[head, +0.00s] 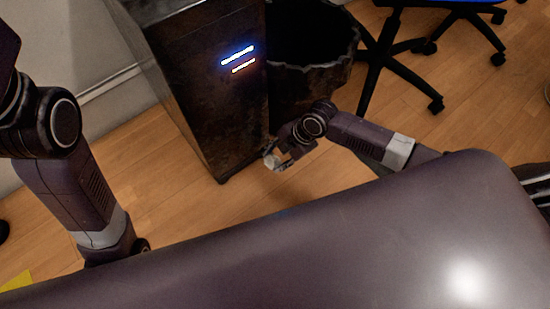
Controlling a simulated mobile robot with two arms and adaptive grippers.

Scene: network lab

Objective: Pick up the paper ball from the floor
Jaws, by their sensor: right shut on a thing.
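A small pale paper ball (271,162) is at the fingertips of my right gripper (275,160), low in front of the dark cabinet. The right gripper is shut on it; its arm comes in from the right. Whether the ball touches the floor (165,175) or is a little above it, I cannot tell. My left arm is at the left edge of the head view, and its gripper does not show.
A dark cabinet (195,100) with lit blue and orange strips stands just behind the right gripper. A black bin (305,85) with a ragged rim is beside it. Wheeled chair bases (385,60) are at the upper right. A yellow patch (17,281) lies at lower left.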

